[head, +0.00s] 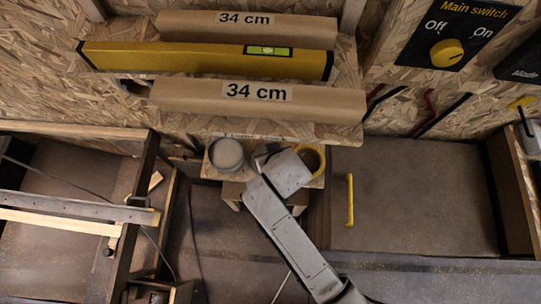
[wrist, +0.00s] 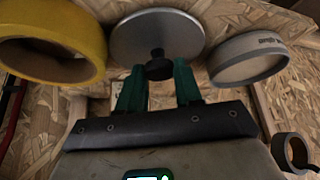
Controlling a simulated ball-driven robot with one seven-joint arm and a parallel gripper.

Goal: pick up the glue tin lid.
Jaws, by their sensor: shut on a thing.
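The glue tin lid (wrist: 150,32) is a flat grey disc with a black knob (wrist: 158,66), at the top middle of the wrist view. My gripper (wrist: 159,72) has green fingers on both sides of the knob and is shut on it. A round pale tin (wrist: 248,60) with small lettering lies to the right of the lid in the wrist view. In the head view it stands left of my arm on a small wooden shelf (head: 233,170), its top a light grey round (head: 227,153). My fingers are hidden behind my arm in the head view, and I cannot make out the lid there.
A yellow ring (wrist: 58,45) lies left of the lid; in the head view it is right of my arm (head: 313,157). Above the shelf are two "34 cm" bars (head: 325,101) (head: 215,24) and a yellow level (head: 170,57). A dark ring-shaped thing (wrist: 293,152) shows lower right.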

